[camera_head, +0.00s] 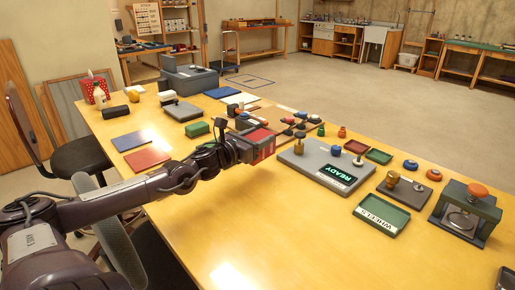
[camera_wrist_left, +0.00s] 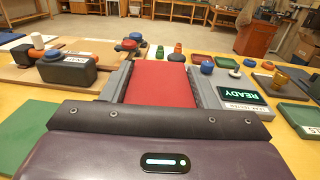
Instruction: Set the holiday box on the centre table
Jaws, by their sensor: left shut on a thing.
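My left gripper (camera_head: 258,146) reaches in over the long yellow table (camera_head: 268,222) and is shut on a red block-like thing (camera_head: 262,136). In the left wrist view the red thing (camera_wrist_left: 159,82) sits between the two grey fingers, its flat red face showing; its underside is hidden. I cannot tell whether it touches the table. A red box with white dots (camera_head: 97,88) stands at the table's far left end, partly behind a pale bottle-like object. No label tells me which is the holiday box. My right gripper is not in view.
A grey device reading READY (camera_head: 320,166) lies right of the gripper. A green WHEELS tray (camera_head: 383,214) and a press (camera_head: 465,212) stand farther right. A brown board with several small parts (camera_head: 280,122) lies behind the gripper. The table's front middle is clear. Chairs stand at the left.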

